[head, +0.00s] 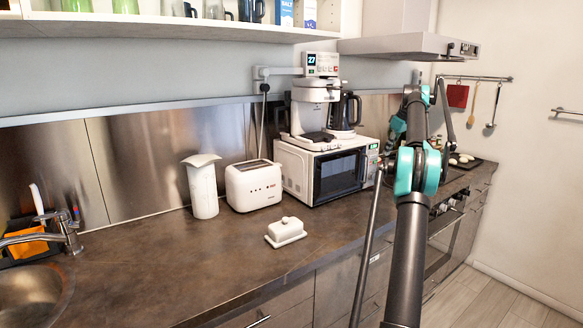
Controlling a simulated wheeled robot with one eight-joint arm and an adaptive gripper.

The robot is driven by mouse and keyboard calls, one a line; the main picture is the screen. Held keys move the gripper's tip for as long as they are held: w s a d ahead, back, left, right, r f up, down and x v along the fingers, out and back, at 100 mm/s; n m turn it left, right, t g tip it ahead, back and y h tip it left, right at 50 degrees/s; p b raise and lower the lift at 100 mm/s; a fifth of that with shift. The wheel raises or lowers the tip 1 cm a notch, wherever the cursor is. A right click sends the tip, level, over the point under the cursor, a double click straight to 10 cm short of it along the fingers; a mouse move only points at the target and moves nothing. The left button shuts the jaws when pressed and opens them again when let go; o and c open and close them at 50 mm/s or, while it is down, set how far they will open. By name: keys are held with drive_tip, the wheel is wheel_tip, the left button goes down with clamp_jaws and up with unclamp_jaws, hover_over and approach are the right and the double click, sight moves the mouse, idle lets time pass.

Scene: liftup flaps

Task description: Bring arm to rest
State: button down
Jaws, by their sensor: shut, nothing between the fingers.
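My arm (409,250) rises from the bottom edge, right of centre, in the head view. Its teal and black joint (418,170) stands in front of the counter, right of the microwave. Further dark links of the arm continue upward and away to the height of the range hood. I cannot make out my gripper or its fingertips; they are hidden behind the arm's own links or too small to tell. I see nothing being carried.
The counter (150,265) runs along the wall with a sink (30,298), white jug (202,188), toaster (254,186), butter dish (286,232) and microwave (325,172). A coffee maker (315,105) stands on the microwave. An open shelf (170,27) and range hood (410,46) hang above. Floor (500,296) shows at right.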

drive_tip(key=s+a+f+m+h, duration=0.15)
drive_tip(key=s+a+f, duration=0.25)
drive_tip(key=s+a, duration=0.55)
drive_tip(key=s+a+f+m, duration=0.2)
drive_tip(key=s+a+f, duration=0.2)
drive_tip(key=s+a, duration=0.55)
drive_tip(key=s+a+f+m, duration=0.1)
drive_tip(key=s+a+f, duration=0.3)
drive_tip(key=s+f, duration=0.3)
drive_tip(key=s+a+f+m, duration=0.1)
drive_tip(key=s+a+f, duration=0.3)
drive_tip(key=s, duration=1.1)
drive_tip(key=s+a+f+m, duration=0.1)
drive_tip(key=s+a+f, duration=0.2)
drive_tip(key=s+f, duration=0.7)
drive_tip(key=shift+s+a+f+t+h, duration=0.15)
drive_tip(key=shift+s+a+t+h, duration=0.3)
drive_tip(key=shift+s, duration=0.55)
